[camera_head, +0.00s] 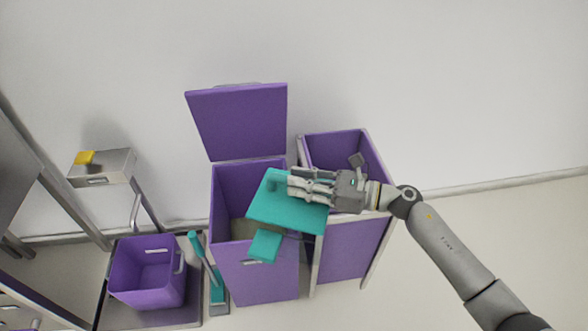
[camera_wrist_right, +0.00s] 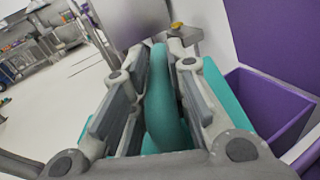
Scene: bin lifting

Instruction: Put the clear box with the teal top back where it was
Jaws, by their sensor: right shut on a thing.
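The flat teal top (camera_head: 265,212) of the clear box is over the front right part of the left tall purple bin in the head view. Its clear walls are hard to make out. A smaller teal square (camera_head: 264,246) shows just below its front edge; I cannot tell if it is part of the box. My right gripper (camera_head: 293,186) reaches in from the right, over the teal top. In the right wrist view my gripper (camera_wrist_right: 160,75) is shut around a curved teal handle (camera_wrist_right: 162,100). My left gripper is not in view.
The left tall bin (camera_head: 232,267) has its purple lid (camera_head: 240,122) raised against the wall. Another open purple bin (camera_head: 350,250) stands to its right. A small purple bin (camera_head: 145,280) and a teal-handled tool (camera_head: 200,255) are at the left. Floor is clear at the right.

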